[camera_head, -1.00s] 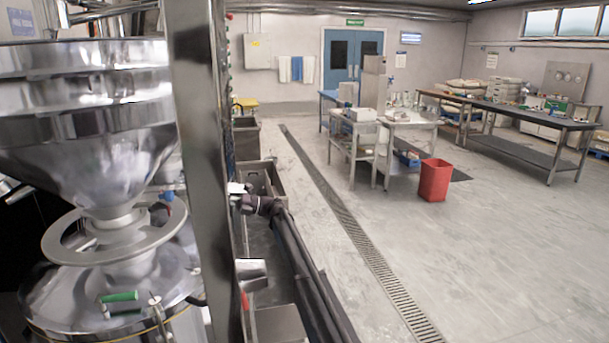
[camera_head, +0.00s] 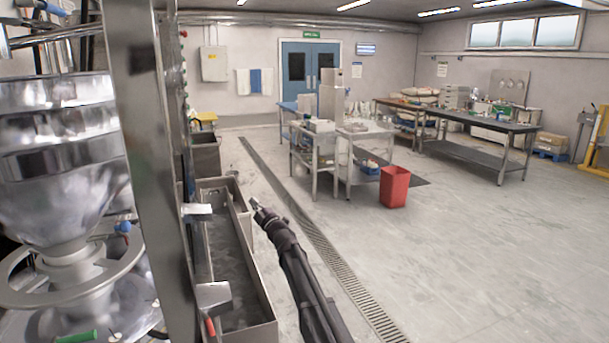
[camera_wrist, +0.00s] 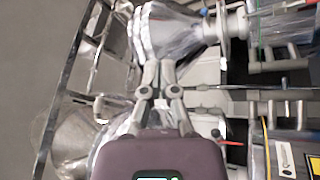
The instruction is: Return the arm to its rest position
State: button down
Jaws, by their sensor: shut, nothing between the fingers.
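My arm reaches up from the bottom middle of the head view, and my gripper (camera_head: 257,203) is at its far end, small and pointing away. It is just right of the metal trough and apart from the grinder. In the wrist view my gripper (camera_wrist: 157,92) shows its fingers together with nothing between them. The bean grinder, with its shiny steel hopper (camera_head: 65,180), stands at the left of the head view behind a steel post. Steel hopper parts (camera_wrist: 175,35) also show in the wrist view.
A steel post (camera_head: 150,130) stands between the grinder and the trough (camera_head: 265,325). A floor drain (camera_head: 300,225) runs along the open floor. A red bin (camera_head: 395,187), a steel table (camera_head: 365,133) and a long dark bench (camera_head: 455,115) stand farther right. The right floor is clear.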

jog(key=s+d+f+m+g+h+p, duration=0.1)
jog(key=s+d+f+m+h, duration=0.35)
jog(key=d, duration=0.45)
jog(key=s+d+f+m+g+h+p, duration=0.1)
jog(key=s+d+f+m+g+h, duration=0.2)
jog(key=d+m+h, duration=0.45)
jog(key=s+d+f+m+h+p, duration=0.1)
jog(key=s+d+f+m+h, duration=0.3)
jog(key=d, duration=0.6)
jog(key=s+d+f+m+g+p, duration=0.1)
jog(key=s+g, duration=0.3)
jog(key=s, duration=0.7)
jog(key=s+d+f+m+g+y+p, duration=0.1)
jog(key=s+d+f+g, duration=0.3)
jog(key=s, duration=0.7)
jog(key=s+d+f+m+g+p, duration=0.1)
jog(key=s+d+f+m+g, duration=0.1)
jog(key=s, duration=0.8)
jog(key=m+g, duration=0.1)
jog(key=g, duration=0.1)
jog(key=shift+s+d+f+g+y, duration=0.2)
jog(key=shift+s+d+g+y, duration=0.2)
